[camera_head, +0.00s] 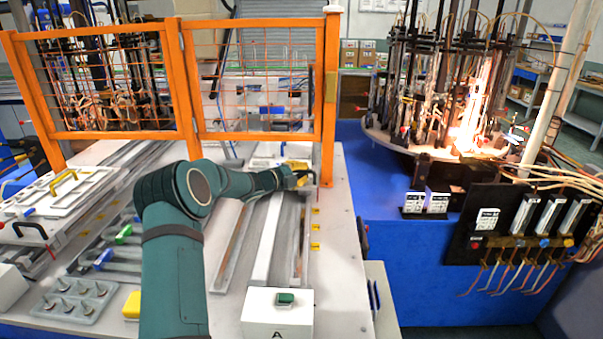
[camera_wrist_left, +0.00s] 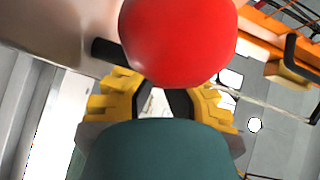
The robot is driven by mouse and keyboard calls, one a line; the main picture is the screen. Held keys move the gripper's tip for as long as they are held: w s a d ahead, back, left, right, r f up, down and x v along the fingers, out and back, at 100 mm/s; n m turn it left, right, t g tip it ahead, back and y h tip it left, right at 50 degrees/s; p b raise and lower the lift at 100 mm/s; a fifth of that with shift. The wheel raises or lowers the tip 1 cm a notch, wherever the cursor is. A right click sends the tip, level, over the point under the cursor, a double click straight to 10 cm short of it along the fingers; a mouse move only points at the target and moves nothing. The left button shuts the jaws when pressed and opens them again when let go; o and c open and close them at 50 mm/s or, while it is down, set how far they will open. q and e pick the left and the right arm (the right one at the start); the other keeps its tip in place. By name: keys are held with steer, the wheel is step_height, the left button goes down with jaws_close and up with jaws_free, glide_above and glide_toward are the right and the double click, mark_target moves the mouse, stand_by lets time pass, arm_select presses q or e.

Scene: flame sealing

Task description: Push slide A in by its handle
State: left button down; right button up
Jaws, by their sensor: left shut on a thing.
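Slide A shows in the head view as a long pale bar (camera_head: 267,240) running back from a white block (camera_head: 262,318) marked "A". My left arm reaches over the bench to the far end of the rails, where my left gripper (camera_head: 303,178) is beside the orange post. In the left wrist view a red ball knob (camera_wrist_left: 180,38) on a short black rod (camera_wrist_left: 108,51) fills the top middle. The yellow and black fingers of my left gripper (camera_wrist_left: 166,100) are shut on this handle; the ball hides part of the contact. My right gripper is not in view.
An orange mesh guard (camera_head: 255,75) and its post (camera_head: 328,110) stand close to my left gripper. A round burner table (camera_head: 400,138) with a bright flame is at the right. A tray of pegs (camera_head: 75,301) and a yellow block (camera_head: 131,306) lie at the front left.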

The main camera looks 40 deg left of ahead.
arm_select(q)
steer(key=shift+w+a+r+p, duration=0.1)
steer(key=shift+w+a+p, duration=0.2)
steer(key=shift+w, duration=0.25)
steer(key=shift+w+a+p, duration=0.15)
steer(key=shift+w+a, duration=0.15)
steer(key=shift+w, duration=0.2)
steer(key=c, duration=1.3)
jaws_free()
steer(key=v, duration=1.2)
